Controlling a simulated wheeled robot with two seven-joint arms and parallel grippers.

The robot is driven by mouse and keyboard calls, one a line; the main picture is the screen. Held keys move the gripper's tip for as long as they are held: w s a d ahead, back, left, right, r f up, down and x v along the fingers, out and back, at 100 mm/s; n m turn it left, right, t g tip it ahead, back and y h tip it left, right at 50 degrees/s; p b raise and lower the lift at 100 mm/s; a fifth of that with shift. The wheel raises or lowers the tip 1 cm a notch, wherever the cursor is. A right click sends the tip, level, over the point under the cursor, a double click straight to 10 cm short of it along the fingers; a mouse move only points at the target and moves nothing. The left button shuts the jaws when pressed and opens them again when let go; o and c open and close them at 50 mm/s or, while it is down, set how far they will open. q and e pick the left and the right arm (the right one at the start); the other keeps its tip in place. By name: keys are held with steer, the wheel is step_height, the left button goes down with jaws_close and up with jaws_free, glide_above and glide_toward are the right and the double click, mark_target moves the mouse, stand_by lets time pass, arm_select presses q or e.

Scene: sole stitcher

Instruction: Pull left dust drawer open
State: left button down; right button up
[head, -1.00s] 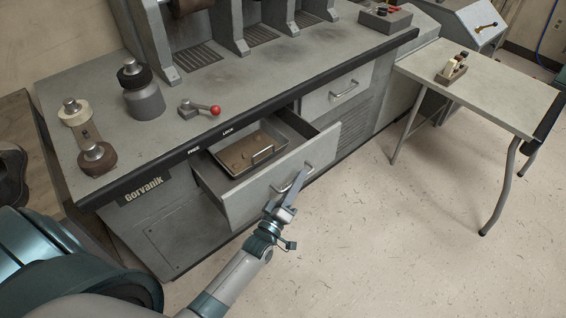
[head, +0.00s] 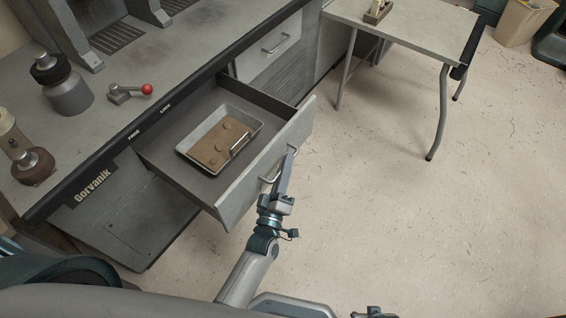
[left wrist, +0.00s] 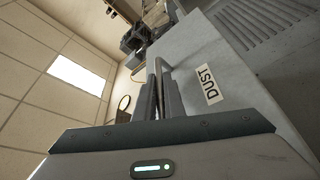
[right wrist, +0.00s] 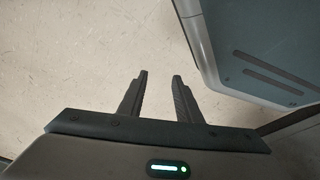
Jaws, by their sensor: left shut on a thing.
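The left dust drawer (head: 262,172) stands far out of the grey machine cabinet in the head view. A metal tray (head: 244,118) with brown contents and a wire handle lies inside it. My left gripper (head: 285,176) is at the drawer front, shut on its bar handle (head: 273,171). In the left wrist view the fingers (left wrist: 158,92) close around the handle beside the drawer's DUST label (left wrist: 209,85). My right gripper (right wrist: 160,76) is open and empty above the floor in the right wrist view.
A second drawer (head: 274,55) to the right is shut. The side table (head: 410,30) stands at the upper right. The floor (head: 400,220) before the drawer is clear.

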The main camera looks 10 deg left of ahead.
arm_select(q)
steer(key=shift+f, duration=0.1)
steer(key=c, duration=1.8)
jaws_free()
steer(key=shift+c, duration=0.2)
steer(key=shift+s, duration=0.1)
